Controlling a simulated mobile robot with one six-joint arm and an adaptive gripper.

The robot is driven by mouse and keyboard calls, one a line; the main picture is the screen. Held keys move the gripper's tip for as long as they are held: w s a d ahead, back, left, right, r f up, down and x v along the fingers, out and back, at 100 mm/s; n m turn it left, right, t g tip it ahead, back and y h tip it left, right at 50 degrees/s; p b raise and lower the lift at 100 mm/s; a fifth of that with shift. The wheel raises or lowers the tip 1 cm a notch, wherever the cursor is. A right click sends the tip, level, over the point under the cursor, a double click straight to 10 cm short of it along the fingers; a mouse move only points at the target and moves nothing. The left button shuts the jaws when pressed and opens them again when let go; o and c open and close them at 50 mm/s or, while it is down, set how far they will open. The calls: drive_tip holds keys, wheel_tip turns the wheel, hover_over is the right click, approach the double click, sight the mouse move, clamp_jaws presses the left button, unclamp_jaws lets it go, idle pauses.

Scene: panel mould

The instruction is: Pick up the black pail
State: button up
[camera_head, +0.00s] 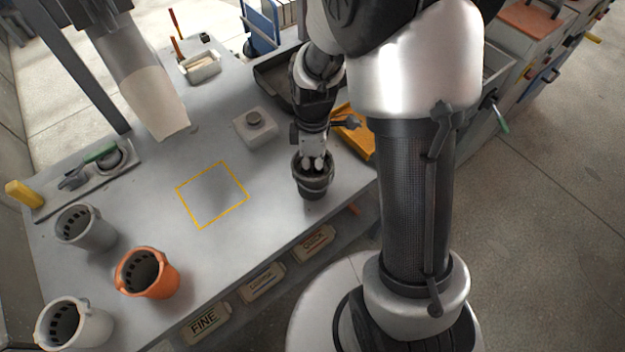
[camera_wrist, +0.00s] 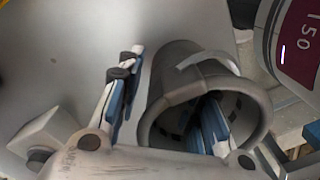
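The black pail (camera_head: 313,187) stands upright on the grey bench near its front right edge in the head view. In the wrist view the pail (camera_wrist: 185,68) looks dark grey, with its mouth facing the camera. My gripper (camera_head: 313,164) points down at the pail's mouth. Its fingers are apart: in the wrist view one is outside the pail on the left and the other reaches inside the mouth. The pail's wall lies between them, with no clear grip on it. The inner fingertip is partly hidden.
A yellow outlined square (camera_head: 212,195) on the bench is empty. A grey pail (camera_head: 88,232), an orange pail (camera_head: 160,283) and a white pail (camera_head: 88,330) stand on the left. A white block with a round knob (camera_head: 254,128) and a dark tray (camera_head: 272,82) are behind.

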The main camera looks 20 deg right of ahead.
drive_tip(key=shift+f, duration=0.85)
drive_tip(key=shift+r, duration=0.1)
clamp_jaws()
